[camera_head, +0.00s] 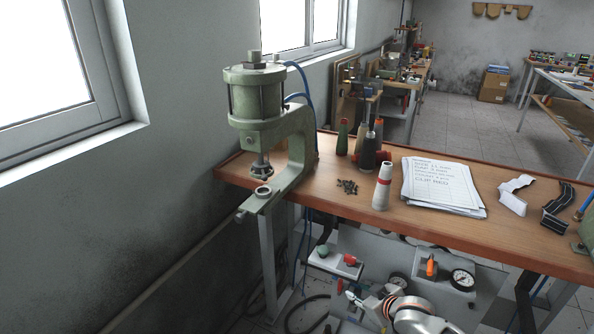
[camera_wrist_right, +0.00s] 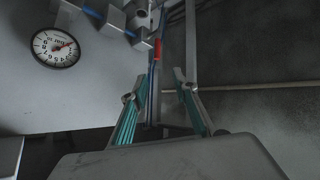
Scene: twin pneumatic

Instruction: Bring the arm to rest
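My right gripper (camera_head: 352,297) shows low in the head view, below the front edge of the workbench (camera_head: 395,215) and in front of the grey panel under it. Part of my right arm shows beside it. In the right wrist view its two teal-padded fingers (camera_wrist_right: 160,86) stand apart with nothing held between them. A thin post with a blue tube and a red part is seen beyond the fingers; I cannot tell how far off it is. My left gripper is in neither view.
The panel carries a red and green button box (camera_head: 336,262), an orange-handled valve (camera_head: 431,266) and a gauge (camera_head: 462,280). A green press (camera_head: 255,93) stands at the bench's left end.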

